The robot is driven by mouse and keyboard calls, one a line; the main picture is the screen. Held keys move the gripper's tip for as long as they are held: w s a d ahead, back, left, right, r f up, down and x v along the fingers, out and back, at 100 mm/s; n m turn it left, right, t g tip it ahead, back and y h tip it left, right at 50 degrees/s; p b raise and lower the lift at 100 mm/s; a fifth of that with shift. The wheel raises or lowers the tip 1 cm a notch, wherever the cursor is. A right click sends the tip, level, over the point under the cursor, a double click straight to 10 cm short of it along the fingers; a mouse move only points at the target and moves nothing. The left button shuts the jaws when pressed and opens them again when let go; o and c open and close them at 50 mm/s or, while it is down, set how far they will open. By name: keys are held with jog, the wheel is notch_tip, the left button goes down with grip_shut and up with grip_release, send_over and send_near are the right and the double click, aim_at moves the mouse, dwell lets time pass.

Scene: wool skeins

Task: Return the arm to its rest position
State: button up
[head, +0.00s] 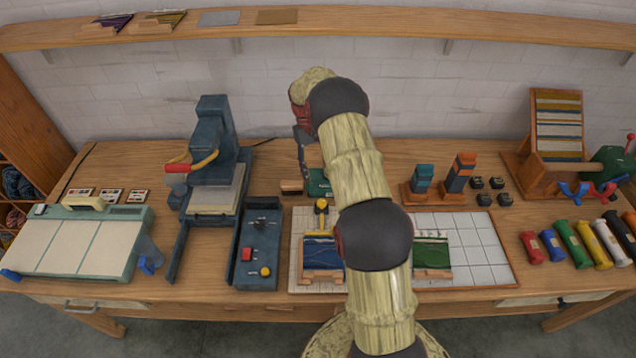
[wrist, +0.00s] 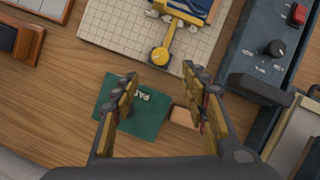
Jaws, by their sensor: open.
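My arm (head: 355,165) rises from the front of the bench and bends over the grid board in the head view. In that view the end of the arm hangs near the back of the bench, and my fingers are mostly hidden. In the wrist view my gripper (wrist: 165,105) is open, its two fingers wide apart with nothing between them. Below the fingers lies a green card (wrist: 135,112) with lettering, flat on the wooden bench. A small tan block (wrist: 185,117) lies beside the card, partly behind the right finger.
A grid board (head: 478,243) holds blue and green pieces. A blue press (head: 212,150) and a control box (head: 259,250) stand left. Two coloured blocks on stands (head: 461,172), a wooden rack (head: 557,125) and several coloured rolls (head: 575,243) are right. A shelf (head: 400,22) runs along the wall.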

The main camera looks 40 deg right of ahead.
jog(key=shift+w+r, duration=0.15)
jog(key=shift+r, duration=0.35)
jog(key=shift+w, duration=0.1)
jog(key=s+a+f, duration=0.2)
jog(key=s+f, duration=0.1)
jog(key=s+a+r+n+t+h+b, duration=0.1)
jog(key=s+a+r+t+b, duration=0.6)
jog(key=s+a+r, duration=1.7)
jog(key=shift+s+a+n+t, duration=0.8)
jog(key=shift+s+t, duration=0.6)
jog(key=shift+s, duration=0.2)
